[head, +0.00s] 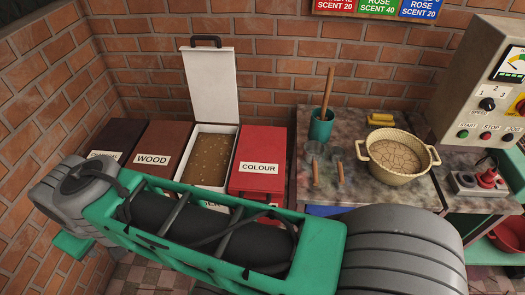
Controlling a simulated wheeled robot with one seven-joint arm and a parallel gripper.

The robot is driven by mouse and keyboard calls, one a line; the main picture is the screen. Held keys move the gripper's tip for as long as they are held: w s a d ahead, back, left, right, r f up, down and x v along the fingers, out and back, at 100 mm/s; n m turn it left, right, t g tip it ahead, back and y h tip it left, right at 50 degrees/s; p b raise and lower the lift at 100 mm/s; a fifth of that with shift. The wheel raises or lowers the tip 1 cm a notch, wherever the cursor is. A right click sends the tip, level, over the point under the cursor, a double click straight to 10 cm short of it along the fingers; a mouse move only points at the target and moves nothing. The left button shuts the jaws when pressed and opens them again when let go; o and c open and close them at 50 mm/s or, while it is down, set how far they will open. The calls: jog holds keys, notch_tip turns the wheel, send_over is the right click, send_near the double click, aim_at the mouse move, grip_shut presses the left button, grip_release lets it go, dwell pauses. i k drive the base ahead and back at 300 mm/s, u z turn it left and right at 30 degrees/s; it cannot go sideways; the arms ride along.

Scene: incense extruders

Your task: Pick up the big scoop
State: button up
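Two scoops with wooden handles and greyish heads lie side by side on the worktop: a left scoop (316,172) and a right scoop (340,173). Their handles point toward me and their heads point to the wall. They look close in size from here, and I cannot tell which is the big scoop. My arm crosses the lower part of the view, in front of the worktop and bins. My gripper is not in view, and nothing is seen holding either scoop.
A green cup (321,126) with a wooden stick stands behind the scoops. A woven-look bowl (399,172) of beige material is right of them, before a yellow object (382,119). Left are an open bin (199,184) and a red COLOUR box (259,150). A control panel (490,85) stands right.

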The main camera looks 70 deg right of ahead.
aim_at(313, 150)
jog(key=u, duration=0.25)
jog(key=k, duration=1.5)
jog(key=z, duration=0.15)
jog(key=i, duration=0.35)
jog(key=u, duration=0.1)
